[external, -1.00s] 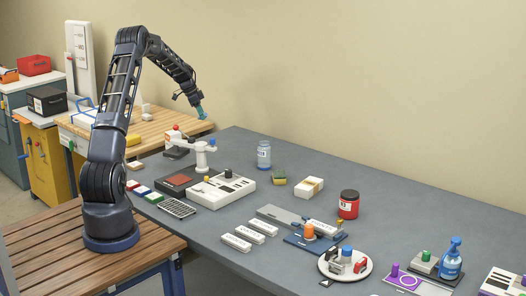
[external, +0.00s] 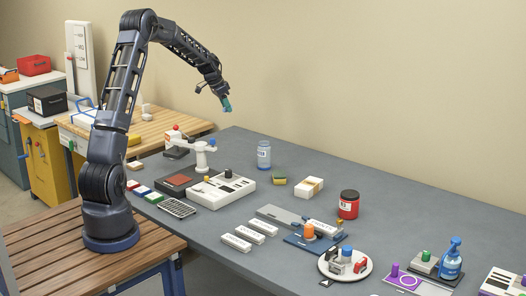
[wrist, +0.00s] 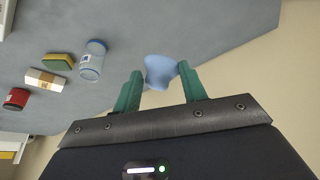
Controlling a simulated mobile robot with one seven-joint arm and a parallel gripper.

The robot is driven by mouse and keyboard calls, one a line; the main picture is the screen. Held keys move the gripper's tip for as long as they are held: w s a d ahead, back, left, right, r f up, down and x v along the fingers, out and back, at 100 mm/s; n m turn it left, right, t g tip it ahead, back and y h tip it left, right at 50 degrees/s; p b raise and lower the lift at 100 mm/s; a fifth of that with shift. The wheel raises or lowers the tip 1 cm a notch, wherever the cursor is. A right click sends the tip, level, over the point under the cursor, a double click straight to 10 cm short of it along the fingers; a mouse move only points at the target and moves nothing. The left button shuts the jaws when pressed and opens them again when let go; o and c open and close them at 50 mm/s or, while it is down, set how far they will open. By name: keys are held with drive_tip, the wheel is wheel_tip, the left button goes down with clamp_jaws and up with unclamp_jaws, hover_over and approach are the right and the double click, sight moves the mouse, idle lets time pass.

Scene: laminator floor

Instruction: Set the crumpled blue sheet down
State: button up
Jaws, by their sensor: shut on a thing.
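The crumpled blue sheet (wrist: 160,66) shows in the wrist view as a pale blue lump between my two teal fingers. My gripper (wrist: 161,80) is shut on it, with the lump sticking out past the fingertips. In the external view my gripper (external: 227,107) hangs in the air above the far left part of the grey table (external: 330,165), pointing down. The sheet is too small there to tell from the fingers.
The table's back strip is mostly bare. A wooden bench (external: 150,130) stands at left.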

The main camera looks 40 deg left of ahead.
sight(232, 155)
drive_tip(key=shift+s+d, duration=0.15)
drive_tip(key=shift+d, duration=0.5)
drive_tip(key=shift+d+f, duration=0.25)
drive_tip(key=shift+f, duration=0.05)
wheel_tip(232, 155, down, 19)
drive_tip(key=shift+f, duration=0.2)
drive_tip(key=shift+f, duration=0.1)
drive_tip(key=o, duration=0.9)
drive_tip(key=shift+o, duration=0.2)
